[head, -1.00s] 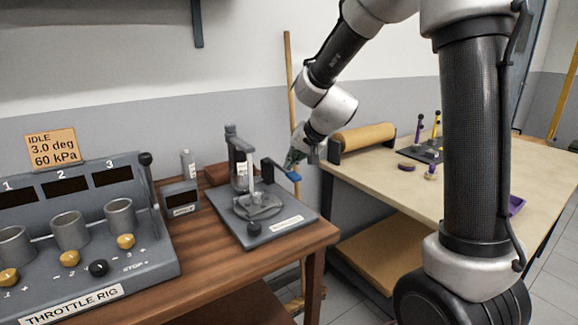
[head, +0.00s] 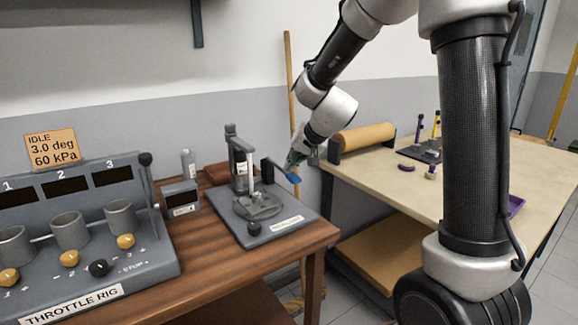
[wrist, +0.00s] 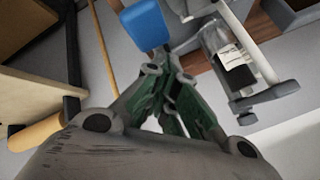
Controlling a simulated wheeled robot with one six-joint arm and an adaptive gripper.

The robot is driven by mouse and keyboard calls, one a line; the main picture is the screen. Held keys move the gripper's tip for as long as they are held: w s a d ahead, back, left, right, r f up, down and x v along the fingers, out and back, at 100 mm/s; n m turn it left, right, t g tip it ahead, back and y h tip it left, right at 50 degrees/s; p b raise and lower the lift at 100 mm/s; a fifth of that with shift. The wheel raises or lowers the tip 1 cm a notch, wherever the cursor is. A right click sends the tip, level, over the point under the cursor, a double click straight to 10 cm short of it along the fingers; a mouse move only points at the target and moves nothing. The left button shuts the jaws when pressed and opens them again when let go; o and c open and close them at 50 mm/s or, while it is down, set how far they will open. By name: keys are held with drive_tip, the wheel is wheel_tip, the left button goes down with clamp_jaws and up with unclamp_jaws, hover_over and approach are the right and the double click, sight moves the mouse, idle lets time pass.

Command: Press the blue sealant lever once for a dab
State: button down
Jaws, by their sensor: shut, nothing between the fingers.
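The blue sealant lever (head: 293,178) sticks out to the right from the grey sealant stand (head: 240,160) on the wooden bench, its blue end tilted downward. My gripper (head: 292,164) is shut and empty, fingers pointing down, right at the blue end. In the wrist view the blue lever end (wrist: 146,24) shows just beyond my fingertips (wrist: 168,60). I cannot tell for sure whether they touch. The stand has a round plate (head: 258,206) and a dark knob (head: 254,229) on its base.
The throttle rig (head: 90,235) stands on the left of the wooden bench (head: 200,265), with a small grey box (head: 180,198) beside it. A pale workbench (head: 480,185) on the right carries a brown roll (head: 366,138). A gap separates the benches.

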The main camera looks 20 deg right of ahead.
drive_tip(key=shift+w+r, duration=0.15)
drive_tip(key=shift+r, duration=1.7)
drive_tip(key=shift+r, duration=0.1)
drive_tip(key=shift+w+a+r, duration=0.1)
drive_tip(key=shift+r, duration=1.1)
drive_tip(key=shift+w+r, duration=0.1)
drive_tip(key=shift+r, duration=1.1)
